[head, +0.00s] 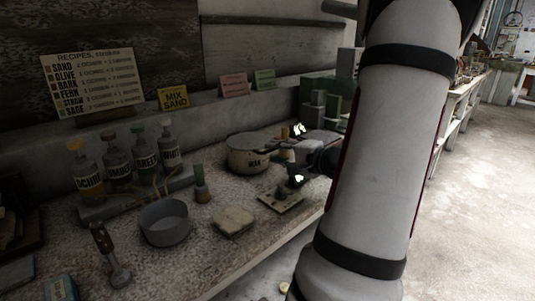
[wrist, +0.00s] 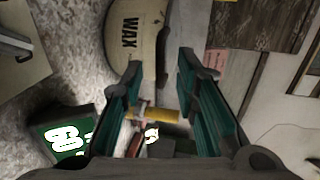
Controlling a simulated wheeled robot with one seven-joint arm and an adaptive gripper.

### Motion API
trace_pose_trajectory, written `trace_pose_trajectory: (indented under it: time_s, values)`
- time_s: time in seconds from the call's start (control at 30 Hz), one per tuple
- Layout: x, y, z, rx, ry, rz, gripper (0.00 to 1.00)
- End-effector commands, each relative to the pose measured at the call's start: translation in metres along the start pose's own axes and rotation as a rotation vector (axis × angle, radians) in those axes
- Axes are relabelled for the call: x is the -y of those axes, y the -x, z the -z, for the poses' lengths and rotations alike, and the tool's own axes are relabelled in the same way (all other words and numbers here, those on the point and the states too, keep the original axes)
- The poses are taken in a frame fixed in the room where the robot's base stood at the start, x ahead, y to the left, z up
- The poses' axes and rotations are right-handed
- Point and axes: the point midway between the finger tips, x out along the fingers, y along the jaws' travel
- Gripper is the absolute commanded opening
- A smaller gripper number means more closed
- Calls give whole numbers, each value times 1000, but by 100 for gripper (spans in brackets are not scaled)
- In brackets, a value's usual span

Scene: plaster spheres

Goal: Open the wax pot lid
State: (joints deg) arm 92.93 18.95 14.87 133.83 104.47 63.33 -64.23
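The cream wax pot (head: 248,160) stands on the speckled counter in the middle of the head view, with a flat round lid (head: 250,140) on top. It also shows at the top of the wrist view (wrist: 138,42), its WAX lettering turned sideways. My gripper (head: 290,150) is just right of the pot in the head view. In the wrist view my gripper (wrist: 160,72) is open, its two green-padded fingers apart near the pot's side. A yellow cylinder (wrist: 150,115) shows between the fingers; I cannot tell whether it belongs to the pot. The lid's handle is not clear.
Left of the pot stand several pump bottles (head: 118,160), a grey bowl (head: 164,222) and a pale block (head: 233,221). A small plate (head: 281,201) lies below my gripper. Green boxes (head: 318,103) stand behind. My arm hides the counter's right part.

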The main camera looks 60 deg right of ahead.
Motion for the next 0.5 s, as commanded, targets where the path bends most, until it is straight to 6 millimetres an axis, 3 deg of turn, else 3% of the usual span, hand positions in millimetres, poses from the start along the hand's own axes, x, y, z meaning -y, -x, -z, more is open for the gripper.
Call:
trace_pose_trajectory:
  time_s: [0.2,0.5]
  values:
    - [0,-31,0,1,1,1,28]
    - [0,-42,0,0,0,0,28]
